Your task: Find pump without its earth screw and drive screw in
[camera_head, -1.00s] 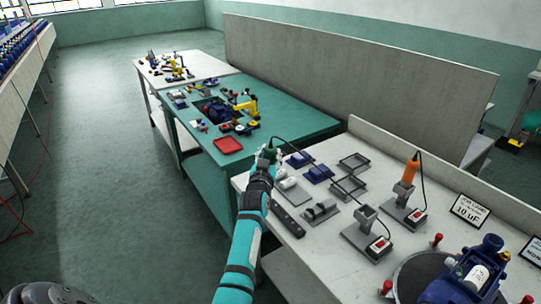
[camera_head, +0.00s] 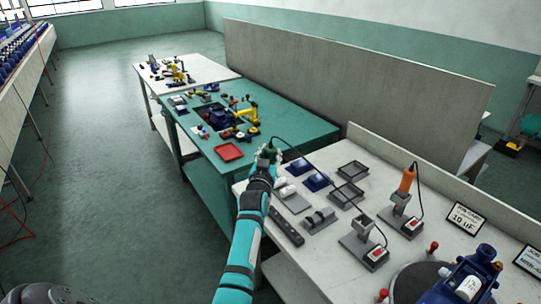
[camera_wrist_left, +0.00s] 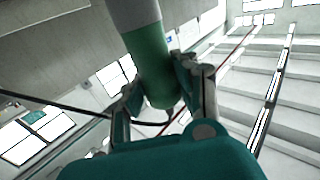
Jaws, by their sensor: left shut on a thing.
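My left gripper (camera_head: 265,160) is shut on a green corded screwdriver (camera_head: 269,152), held over the left end of the near white bench. In the left wrist view the green driver body (camera_wrist_left: 150,62) with a grey upper part sits between the two fingers (camera_wrist_left: 165,98). Its working tip is not clear to see. A blue pump (camera_head: 465,283) lies on a dark round turntable (camera_head: 405,279) at the bottom right, partly cut off by the frame. Its earth screw spot cannot be made out. Several blue pumps (camera_head: 14,52) line the bench at far left.
An empty grey tool stand (camera_head: 360,238) and an orange driver (camera_head: 407,179) in its stand are on the near bench (camera_head: 290,250). Trays (camera_head: 353,171), a sign (camera_head: 465,218) and red knobs stand nearby. A green table (camera_head: 285,131) is beyond.

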